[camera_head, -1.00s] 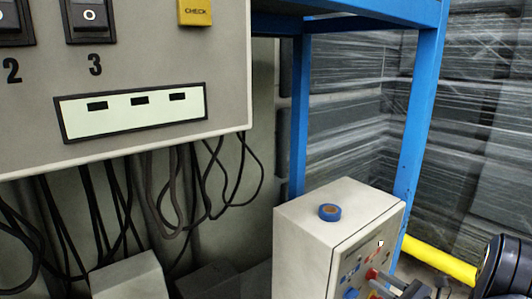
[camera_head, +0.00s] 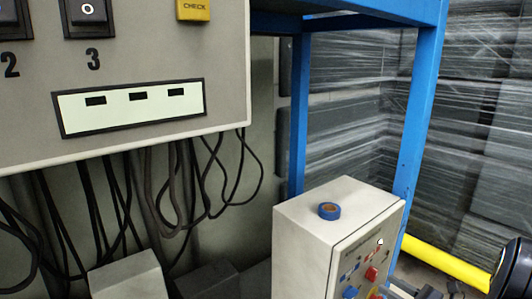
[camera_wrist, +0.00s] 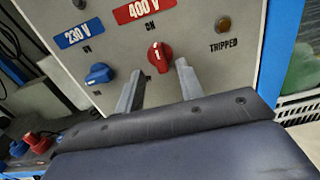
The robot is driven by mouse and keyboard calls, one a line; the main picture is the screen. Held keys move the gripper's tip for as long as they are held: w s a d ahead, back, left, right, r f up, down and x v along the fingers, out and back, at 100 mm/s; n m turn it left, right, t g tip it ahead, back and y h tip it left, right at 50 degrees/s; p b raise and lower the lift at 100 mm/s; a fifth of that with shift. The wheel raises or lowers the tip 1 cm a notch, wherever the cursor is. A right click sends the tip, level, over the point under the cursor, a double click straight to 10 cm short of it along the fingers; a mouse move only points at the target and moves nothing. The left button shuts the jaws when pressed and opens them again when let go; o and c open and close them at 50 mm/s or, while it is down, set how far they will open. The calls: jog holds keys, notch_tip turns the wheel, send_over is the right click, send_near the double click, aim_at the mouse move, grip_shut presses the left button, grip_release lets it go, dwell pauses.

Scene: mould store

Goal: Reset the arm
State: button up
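My gripper (camera_wrist: 159,66) is open and empty in the wrist view. Its two grey fingers point towards the front panel of a pale box (camera_wrist: 185,25). A red knob (camera_wrist: 160,55) on that panel shows between and beyond the fingertips, with no grip on it. In the head view, the box (camera_head: 325,225) stands at the lower right, and only dark bits of my arm's end show at the bottom edge beside it. The red knob (camera_head: 371,273) is in clear sight there.
A blue knob (camera_wrist: 99,74) and a dark lamp (camera_wrist: 223,25) flank the red knob. A blue tape roll (camera_head: 329,211) lies on the box. A grey switch cabinet (camera_head: 220,70) with hanging cables is at left. A blue rack post (camera_head: 416,120) and yellow bar (camera_head: 445,263) stand behind.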

aim_at(376, 277)
jog(key=x, duration=0.3)
jog(key=shift+w+a, duration=0.2)
jog(key=shift+a, duration=0.1)
jog(key=n+b, duration=0.7)
jog(key=n, duration=1.1)
jog(key=shift+v, duration=1.15)
